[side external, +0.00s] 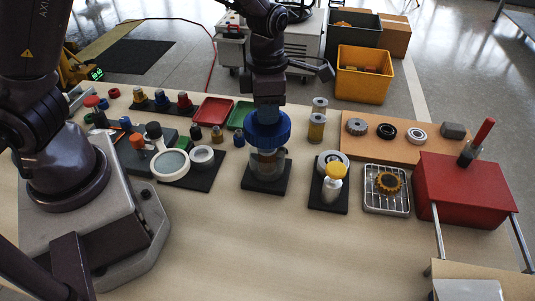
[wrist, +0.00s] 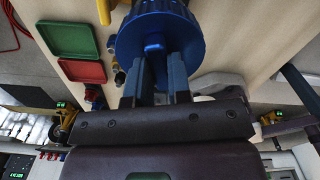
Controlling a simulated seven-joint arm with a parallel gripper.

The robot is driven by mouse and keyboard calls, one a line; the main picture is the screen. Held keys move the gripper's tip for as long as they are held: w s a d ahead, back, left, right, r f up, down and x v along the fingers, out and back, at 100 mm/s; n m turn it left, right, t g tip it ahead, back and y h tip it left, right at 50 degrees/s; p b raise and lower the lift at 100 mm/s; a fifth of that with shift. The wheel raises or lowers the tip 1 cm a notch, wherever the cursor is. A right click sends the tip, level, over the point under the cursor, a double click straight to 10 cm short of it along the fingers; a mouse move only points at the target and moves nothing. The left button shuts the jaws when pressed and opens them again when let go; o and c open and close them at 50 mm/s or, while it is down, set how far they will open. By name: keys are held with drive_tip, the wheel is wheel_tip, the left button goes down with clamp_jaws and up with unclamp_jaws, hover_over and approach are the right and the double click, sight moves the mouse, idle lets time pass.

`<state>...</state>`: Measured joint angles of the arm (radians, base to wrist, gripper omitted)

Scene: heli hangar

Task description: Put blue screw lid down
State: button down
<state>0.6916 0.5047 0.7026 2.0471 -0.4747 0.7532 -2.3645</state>
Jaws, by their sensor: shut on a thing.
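The blue screw lid (side external: 267,131) is a wide ribbed disc with a raised grip on top. My gripper (side external: 268,112) points down from above and is shut on that grip; in the wrist view the fingers (wrist: 158,72) close on the raised bar of the lid (wrist: 160,22). A clear jar (side external: 265,165) stands upright on a black mat (side external: 267,187) directly under the lid. The lid covers the jar's mouth from this side, and I cannot tell whether it touches the rim.
To the right stands a white bottle with a yellow cap (side external: 333,181), then a wire tray (side external: 387,203) with a brown gear, and a red box (side external: 465,188). To the left are a magnifier (side external: 170,164) and a white ring (side external: 202,155). The front middle table is clear.

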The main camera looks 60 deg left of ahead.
drive_tip(key=a+m, duration=0.1)
drive_tip(key=a, duration=1)
drive_tip(key=w+f+m, duration=0.1)
drive_tip(key=w+f, duration=0.2)
drive_tip(key=w, duration=0.1)
drive_tip(key=w+a+f, duration=0.1)
drive_tip(key=w+f, duration=0.2)
drive_tip(key=w, duration=0.2)
drive_tip(key=w+a+f+m, duration=0.1)
drive_tip(key=w+f, duration=0.2)
drive_tip(key=w, duration=0.1)
drive_tip(key=shift+w+a+f+m, duration=0.2)
drive_tip(key=shift+w+f+m, duration=0.05)
drive_tip(key=shift+w+m, duration=0.1)
drive_tip(key=shift+w+f, duration=0.2)
drive_tip(key=shift+f, duration=1.55)
